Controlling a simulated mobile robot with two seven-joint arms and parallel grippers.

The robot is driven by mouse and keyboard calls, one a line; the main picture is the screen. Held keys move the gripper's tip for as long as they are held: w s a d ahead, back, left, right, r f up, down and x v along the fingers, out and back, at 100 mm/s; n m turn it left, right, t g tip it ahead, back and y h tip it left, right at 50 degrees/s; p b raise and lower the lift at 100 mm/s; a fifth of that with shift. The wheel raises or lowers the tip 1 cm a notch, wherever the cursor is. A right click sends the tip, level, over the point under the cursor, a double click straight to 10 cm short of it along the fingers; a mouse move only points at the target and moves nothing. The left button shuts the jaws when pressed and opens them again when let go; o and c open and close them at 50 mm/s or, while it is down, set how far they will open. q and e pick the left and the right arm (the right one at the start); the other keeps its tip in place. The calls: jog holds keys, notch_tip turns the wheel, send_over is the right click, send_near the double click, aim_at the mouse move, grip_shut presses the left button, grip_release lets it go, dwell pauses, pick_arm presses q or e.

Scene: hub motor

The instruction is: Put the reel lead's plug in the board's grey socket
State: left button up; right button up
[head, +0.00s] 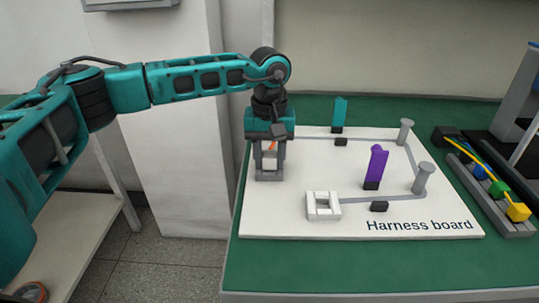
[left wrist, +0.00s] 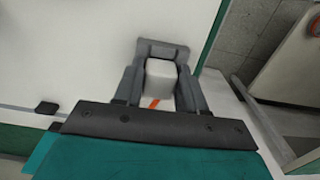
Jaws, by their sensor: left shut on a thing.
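The white harness board (head: 300,228) lies on the green bench. My left gripper (head: 270,166) points down over the board's left edge, shut on a white plug with an orange stripe or lead at its back. In the left wrist view the white plug (left wrist: 160,70) sits between the two fingers (left wrist: 161,80). The grey socket (left wrist: 162,44) shows as a grey frame at the fingertips, against the plug's far end. The fingers hide most of it, so I cannot tell whether the plug is inside or just over it. My right gripper is not in view.
A white square socket (head: 323,206) stands nearby on the board. A teal upright piece (head: 339,114), a purple one (head: 375,168) and two grey posts (head: 423,178) stand further right. A grey rack (head: 490,200) with coloured plugs is at the right.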

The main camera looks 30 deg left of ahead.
pick_arm(q)
jog(key=o, duration=1.2)
jog(key=shift+c, duration=0.2)
jog(key=shift+r, duration=0.1)
notch_tip(320, 180, up, 13)
jog(key=p, duration=0.2)
